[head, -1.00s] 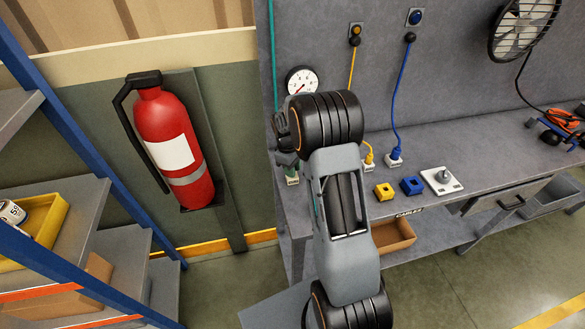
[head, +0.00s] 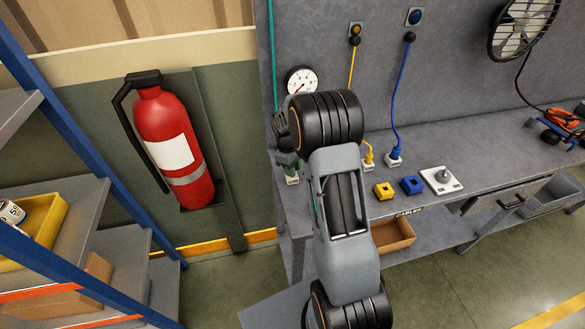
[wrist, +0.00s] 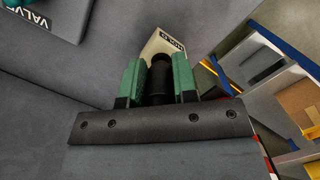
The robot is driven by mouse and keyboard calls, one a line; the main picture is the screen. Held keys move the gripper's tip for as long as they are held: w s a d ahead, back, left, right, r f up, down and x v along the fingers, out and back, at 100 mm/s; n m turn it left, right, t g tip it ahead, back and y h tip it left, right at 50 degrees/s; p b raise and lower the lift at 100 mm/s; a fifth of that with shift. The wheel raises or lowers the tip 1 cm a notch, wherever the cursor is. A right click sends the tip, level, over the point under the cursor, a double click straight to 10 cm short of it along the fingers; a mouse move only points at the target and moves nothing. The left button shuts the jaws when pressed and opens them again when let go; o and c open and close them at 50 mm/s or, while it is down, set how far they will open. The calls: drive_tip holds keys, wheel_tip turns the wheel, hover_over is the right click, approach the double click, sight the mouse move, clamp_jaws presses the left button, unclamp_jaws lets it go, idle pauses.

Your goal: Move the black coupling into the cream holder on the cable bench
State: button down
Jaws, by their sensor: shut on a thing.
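My gripper (wrist: 158,85) is shut on the black coupling (wrist: 159,72), whose dark round body shows between the green fingers in the wrist view. The cream holder (wrist: 163,43), with a dark-lettered label, is just beyond the coupling, and the coupling covers part of it. I cannot tell whether the coupling touches the holder or is inside it. In the head view the cream holder (head: 292,180) stands at the left end of the grey cable bench (head: 440,155). My gripper (head: 288,165) is right above it there, largely hidden by my wrist, and the coupling cannot be made out.
Yellow and blue cables run down the back panel. A fire extinguisher (head: 170,140) and shelving (head: 60,240) are to the left.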

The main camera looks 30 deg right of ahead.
drive_tip(key=shift+f+b, duration=0.4)
drive_tip(key=shift+f, duration=0.2)
